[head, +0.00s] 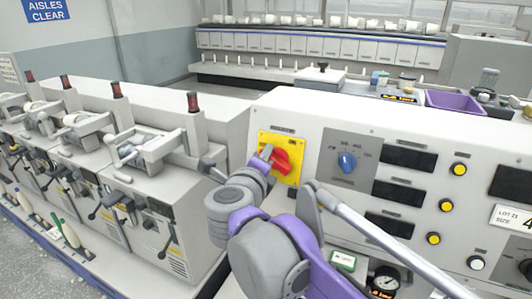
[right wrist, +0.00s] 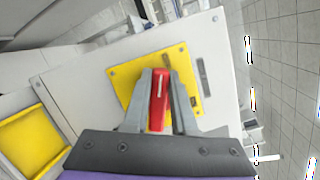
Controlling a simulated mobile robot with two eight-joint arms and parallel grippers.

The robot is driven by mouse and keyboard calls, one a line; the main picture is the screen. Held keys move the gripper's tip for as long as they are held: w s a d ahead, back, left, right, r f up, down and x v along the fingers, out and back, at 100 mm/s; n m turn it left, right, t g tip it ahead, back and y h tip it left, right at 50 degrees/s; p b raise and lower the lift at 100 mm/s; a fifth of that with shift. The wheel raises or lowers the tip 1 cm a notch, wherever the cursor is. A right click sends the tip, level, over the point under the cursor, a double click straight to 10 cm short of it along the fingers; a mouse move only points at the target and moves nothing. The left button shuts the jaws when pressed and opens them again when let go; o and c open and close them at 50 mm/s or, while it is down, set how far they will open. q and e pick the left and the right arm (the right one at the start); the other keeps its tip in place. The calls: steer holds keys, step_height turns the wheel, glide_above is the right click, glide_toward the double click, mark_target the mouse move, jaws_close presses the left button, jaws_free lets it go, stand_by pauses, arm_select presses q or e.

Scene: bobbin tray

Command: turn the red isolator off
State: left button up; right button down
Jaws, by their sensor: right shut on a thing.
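The red isolator (head: 282,161) is a red rotary handle on a yellow plate (head: 293,142), at the left end of the grey control panel. In the head view its handle sits tilted, partly hidden by my gripper. My right gripper (head: 267,158) is at the handle. In the right wrist view the red handle (right wrist: 158,98) stands between the two grey fingers of my right gripper (right wrist: 158,88), which are shut on it. The yellow plate (right wrist: 125,83) lies behind the fingers. My left gripper is not in view.
Right of the isolator are a blue selector knob (head: 347,162), dark displays (head: 410,157) and yellow buttons (head: 460,170). A pressure gauge (head: 386,282) is below. Winding machines with levers (head: 165,240) stand close on the left. A purple tray (head: 455,101) lies behind the panel.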

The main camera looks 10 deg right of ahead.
steer(key=n, duration=0.2)
steer(key=f+n+g, duration=0.1)
steer(key=n, duration=0.1)
steer(key=shift+a+n+y, duration=0.15)
steer(key=shift+n+y, duration=0.15)
stand_by(0.5)
steer(key=c, duration=0.7)
jaws_free()
steer(key=v, duration=1.1)
steer(key=shift+b, duration=0.35)
steer(key=shift+w+n, duration=0.15)
steer(key=shift+n, duration=0.15)
